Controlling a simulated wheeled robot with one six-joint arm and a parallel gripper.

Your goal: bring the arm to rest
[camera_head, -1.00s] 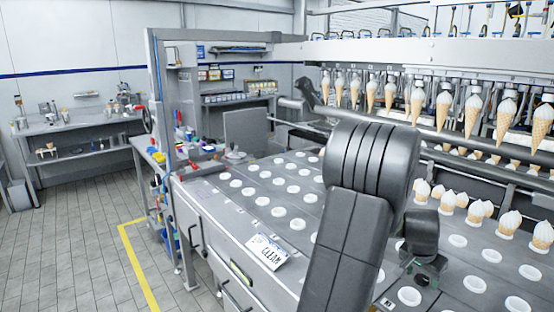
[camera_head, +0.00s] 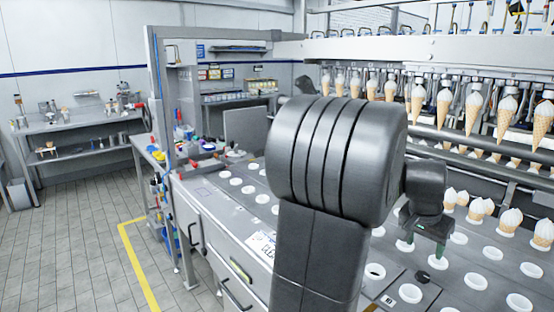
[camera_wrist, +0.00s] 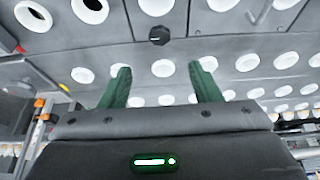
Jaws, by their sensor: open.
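My gripper (camera_wrist: 160,86) shows in the wrist view with its two green fingers wide apart and nothing between them. In the head view the gripper (camera_head: 421,252) hangs over the right part of the grey machine deck (camera_head: 385,298), among the white-rimmed round holders. Whether its fingertips touch the deck I cannot tell. My dark arm fills the middle of the head view and hides part of the deck and of the white sign (camera_head: 262,246). In the wrist view the holed deck (camera_wrist: 205,27) lies beyond the fingers.
Cones hang in a row (camera_head: 444,105) from the machine at the back right. Several filled cones (camera_head: 476,209) stand in holders right of my gripper. A side table (camera_head: 80,121) with small items stands at the far left.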

